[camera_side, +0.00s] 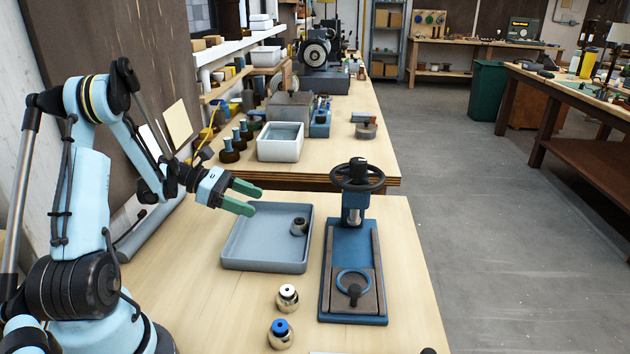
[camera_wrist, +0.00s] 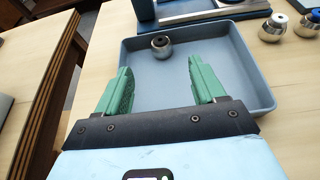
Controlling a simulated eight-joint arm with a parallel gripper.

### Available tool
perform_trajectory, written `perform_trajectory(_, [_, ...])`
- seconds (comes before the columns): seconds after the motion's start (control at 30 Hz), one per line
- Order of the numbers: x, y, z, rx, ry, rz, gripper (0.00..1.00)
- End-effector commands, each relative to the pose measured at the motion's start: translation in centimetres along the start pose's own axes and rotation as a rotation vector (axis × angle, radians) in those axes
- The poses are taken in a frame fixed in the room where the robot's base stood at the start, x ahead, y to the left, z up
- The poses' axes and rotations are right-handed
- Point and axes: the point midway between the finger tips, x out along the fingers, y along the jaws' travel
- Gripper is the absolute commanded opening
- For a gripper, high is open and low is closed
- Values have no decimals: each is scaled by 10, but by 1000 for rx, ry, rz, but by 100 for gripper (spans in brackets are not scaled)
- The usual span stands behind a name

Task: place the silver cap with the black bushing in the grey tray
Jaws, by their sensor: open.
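The silver cap with the black bushing (camera_side: 299,226) sits inside the grey tray (camera_side: 240,262), toward its right side. In the wrist view the same cap (camera_wrist: 161,46) rests on the floor of the tray (camera_wrist: 262,92), near one wall. My gripper (camera_side: 250,200) is open and empty above the left part of the tray. In the wrist view my gripper (camera_wrist: 158,80) shows its two green fingers spread apart, with the cap beyond the fingertips and not touched. A cap with a white bushing (camera_side: 287,297) and a cap with a blue bushing (camera_side: 281,333) stand on the bench in front of the tray.
A blue hand press (camera_side: 352,260) with a black wheel stands right of the tray. A white bin (camera_side: 280,148) and several dark bottles stand on the bench behind. The bench left of the two loose caps is clear.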

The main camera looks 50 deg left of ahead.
Motion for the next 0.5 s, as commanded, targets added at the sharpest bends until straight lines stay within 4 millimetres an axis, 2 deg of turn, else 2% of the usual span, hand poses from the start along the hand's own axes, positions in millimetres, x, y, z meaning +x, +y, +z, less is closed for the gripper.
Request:
perform_trajectory(0.13, [6,-3,11,60,42,-11,69])
perform_trajectory(0.23, [22,-10,28,174,118,-36,69])
perform_trajectory(0.5, [64,-56,74,684,389,-158,69])
